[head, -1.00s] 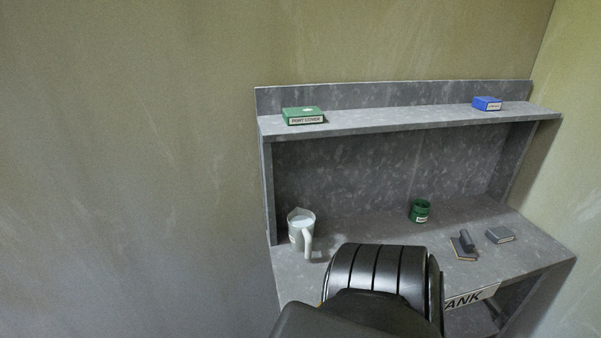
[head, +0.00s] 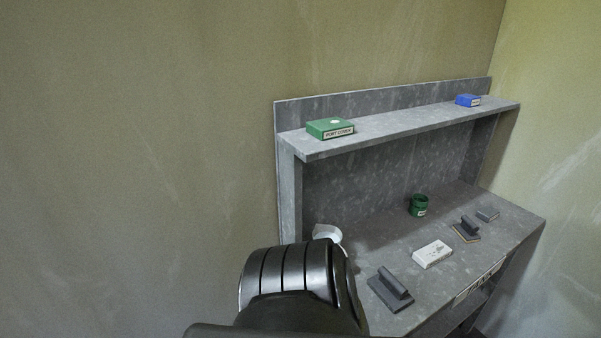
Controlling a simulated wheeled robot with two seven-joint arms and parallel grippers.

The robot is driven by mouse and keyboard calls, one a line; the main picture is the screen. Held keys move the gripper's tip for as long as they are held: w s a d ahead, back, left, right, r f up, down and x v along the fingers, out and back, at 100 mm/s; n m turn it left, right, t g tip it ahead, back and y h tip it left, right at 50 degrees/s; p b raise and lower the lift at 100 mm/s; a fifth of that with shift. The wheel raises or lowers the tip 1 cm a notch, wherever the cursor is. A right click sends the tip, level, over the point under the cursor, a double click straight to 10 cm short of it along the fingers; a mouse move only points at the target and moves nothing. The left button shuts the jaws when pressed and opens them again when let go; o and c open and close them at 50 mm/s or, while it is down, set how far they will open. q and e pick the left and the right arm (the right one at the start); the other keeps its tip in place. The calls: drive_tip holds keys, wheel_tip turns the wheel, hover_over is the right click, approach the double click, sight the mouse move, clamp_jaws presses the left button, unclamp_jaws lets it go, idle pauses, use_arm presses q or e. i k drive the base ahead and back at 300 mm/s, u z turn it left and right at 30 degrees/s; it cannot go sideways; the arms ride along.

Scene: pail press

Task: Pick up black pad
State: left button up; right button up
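A small flat dark grey block (head: 487,214) lies at the far right of the grey bench. A dark tool with a raised handle on a tan-edged base (head: 467,230) lies near it. A larger dark tool with a raised handle on a flat dark base (head: 390,289) lies nearer, beside my arm. I cannot tell which of these is the black pad. Neither of my grippers shows; a black arm part of mine fills the bottom middle and hides the near left of the bench.
A white box (head: 432,253) lies between the dark tools. A green jar (head: 419,205) stands behind it. A white jug (head: 327,233) is partly hidden by my arm. The upper shelf (head: 400,118) bears a green box (head: 331,128) and a blue box (head: 467,100).

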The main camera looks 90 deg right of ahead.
sight(391, 292)
drive_tip(key=i, duration=0.6)
drive_tip(key=z, duration=2.45)
